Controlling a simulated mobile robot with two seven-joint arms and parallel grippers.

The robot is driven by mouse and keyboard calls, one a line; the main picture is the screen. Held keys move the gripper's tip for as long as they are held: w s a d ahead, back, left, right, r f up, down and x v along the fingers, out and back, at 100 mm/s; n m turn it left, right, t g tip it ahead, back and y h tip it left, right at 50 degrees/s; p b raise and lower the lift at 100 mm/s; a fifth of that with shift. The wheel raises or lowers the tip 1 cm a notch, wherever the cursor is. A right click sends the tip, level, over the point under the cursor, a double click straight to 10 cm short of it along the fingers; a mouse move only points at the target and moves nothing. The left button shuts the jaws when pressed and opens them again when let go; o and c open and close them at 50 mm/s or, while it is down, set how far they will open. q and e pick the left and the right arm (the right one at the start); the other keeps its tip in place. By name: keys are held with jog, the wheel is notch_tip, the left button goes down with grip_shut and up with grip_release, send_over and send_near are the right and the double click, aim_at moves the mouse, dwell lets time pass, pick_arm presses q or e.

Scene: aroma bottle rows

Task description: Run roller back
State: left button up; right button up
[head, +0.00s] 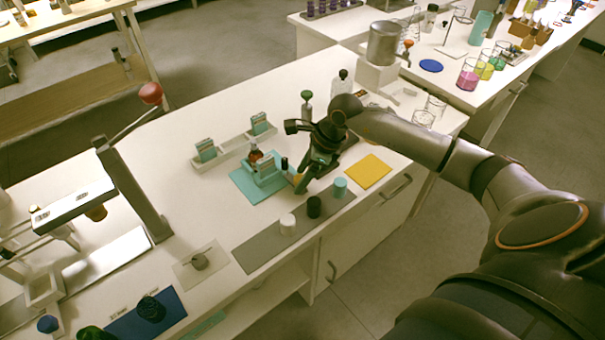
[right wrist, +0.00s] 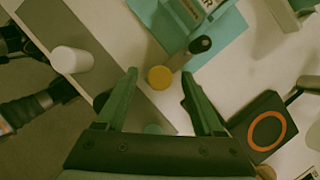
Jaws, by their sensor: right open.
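A teal labelling fixture (head: 266,172) stands on a teal mat (head: 243,182), with a small amber bottle (head: 255,156) in or beside it. The fixture also shows at the top of the right wrist view (right wrist: 188,14). A dark, round-ended part (right wrist: 201,45) sticks out from its near side; this may be the roller or its handle. It also shows in the head view (head: 284,164). My right gripper (head: 299,187) is open. In the wrist view (right wrist: 158,85), a round yellow piece (right wrist: 160,77) shows between its green fingers, and the dark part lies just beyond. I cannot tell whether anything touches.
A grey strip (head: 262,256) in front holds white (head: 287,223), black (head: 314,206) and teal (head: 340,186) caps. A yellow pad (head: 368,171) lies right of my gripper. A long tray (head: 233,146) with label boxes stands behind. A red-knobbed lever (head: 150,93) rises at left.

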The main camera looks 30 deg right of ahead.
grip_shut()
dwell(0.4)
dwell(0.9)
